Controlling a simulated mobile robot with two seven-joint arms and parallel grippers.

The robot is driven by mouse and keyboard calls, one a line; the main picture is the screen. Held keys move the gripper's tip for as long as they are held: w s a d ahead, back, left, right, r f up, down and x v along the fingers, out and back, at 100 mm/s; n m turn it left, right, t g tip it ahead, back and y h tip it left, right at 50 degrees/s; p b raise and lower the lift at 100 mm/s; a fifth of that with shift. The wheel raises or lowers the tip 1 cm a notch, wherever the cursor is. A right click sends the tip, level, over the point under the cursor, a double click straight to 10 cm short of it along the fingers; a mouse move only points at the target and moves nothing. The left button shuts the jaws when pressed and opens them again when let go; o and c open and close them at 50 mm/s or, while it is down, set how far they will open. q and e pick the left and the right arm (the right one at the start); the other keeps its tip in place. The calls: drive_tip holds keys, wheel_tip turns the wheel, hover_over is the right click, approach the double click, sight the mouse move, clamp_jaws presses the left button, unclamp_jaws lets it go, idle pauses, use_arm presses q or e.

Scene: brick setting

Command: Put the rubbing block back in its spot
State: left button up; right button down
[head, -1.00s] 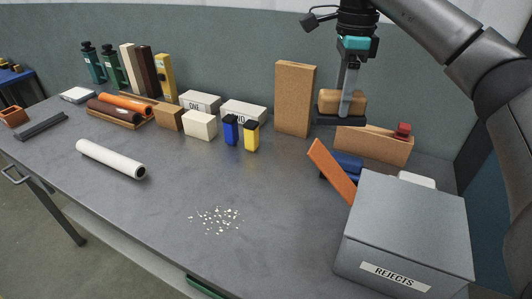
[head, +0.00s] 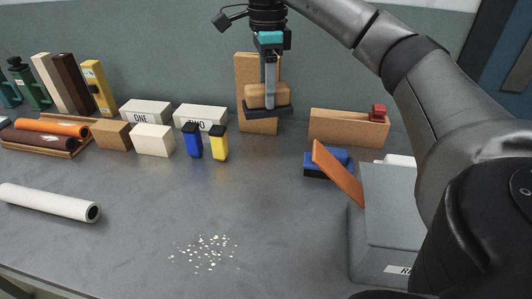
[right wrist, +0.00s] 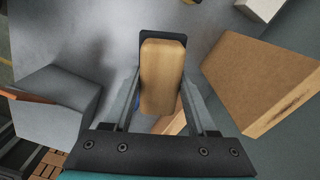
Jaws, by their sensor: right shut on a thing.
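The rubbing block (head: 260,96) has a light wooden grip on a dark flat base. My right gripper (head: 269,92) is shut on its wooden grip and holds it level in front of the tall brown board, above the grey table (head: 270,220). In the right wrist view the block (right wrist: 162,75) sits between both fingers, its dark base showing beyond the wood. Whether its base touches anything is hard to tell. My left gripper is not in view.
The tall brown board (head: 246,68) stands behind the block. Right are a long brown block (head: 345,128) with a red piece, an orange board (head: 337,172) leaning near a blue item, and a grey box (head: 390,215). White blocks (head: 152,139) stand left. White chips (head: 207,252) lie in front.

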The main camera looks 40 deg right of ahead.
drive_tip(key=shift+f+b, duration=2.25)
drive_tip(key=shift+f, duration=4.2)
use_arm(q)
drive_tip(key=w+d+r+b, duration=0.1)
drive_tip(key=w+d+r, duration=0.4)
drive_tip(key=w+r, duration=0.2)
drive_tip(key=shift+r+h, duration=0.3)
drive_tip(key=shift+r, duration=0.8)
use_arm(e)
drive_tip(key=shift+f, duration=1.35)
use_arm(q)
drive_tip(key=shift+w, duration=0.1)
use_arm(e)
drive_tip(key=shift+f, duration=0.15)
drive_tip(key=shift+c, duration=1)
unclamp_jaws()
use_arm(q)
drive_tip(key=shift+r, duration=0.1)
